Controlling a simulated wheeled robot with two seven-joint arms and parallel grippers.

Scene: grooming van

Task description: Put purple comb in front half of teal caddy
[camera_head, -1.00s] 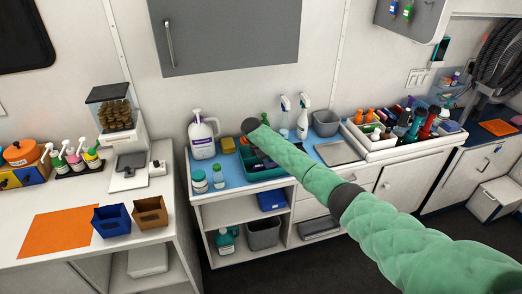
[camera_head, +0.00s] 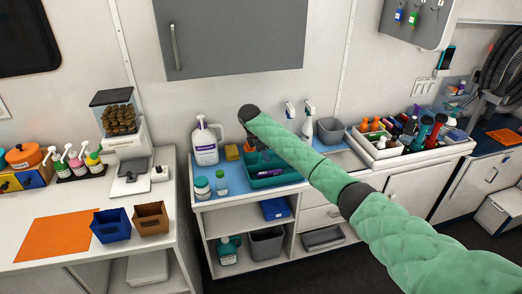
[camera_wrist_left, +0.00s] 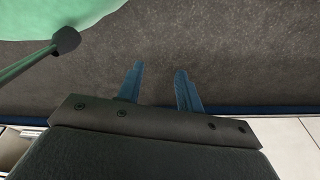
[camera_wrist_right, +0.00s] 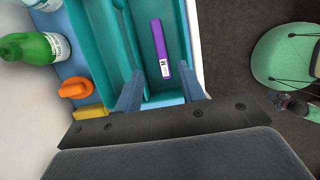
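The teal caddy (camera_head: 290,179) stands on the blue top of the low cabinet. In the right wrist view the caddy (camera_wrist_right: 177,97) has a divider between a left and a right compartment. The purple comb (camera_wrist_right: 158,45) lies flat in the right one, on the side toward the floor. In the head view the comb (camera_head: 268,172) shows in the front part of the caddy. My right gripper (camera_wrist_right: 160,85) is open and empty above the caddy, its fingers apart from the comb. My left gripper (camera_wrist_left: 160,68) is open and empty over the dark floor, outside the head view.
A white jug (camera_head: 205,145), a yellow sponge (camera_head: 232,153) and small jars (camera_head: 202,187) stand left of the caddy. Spray bottles (camera_head: 307,127) stand behind it to the right. A green bottle (camera_wrist_right: 30,47) and an orange item (camera_wrist_right: 75,88) are close to the caddy's back side.

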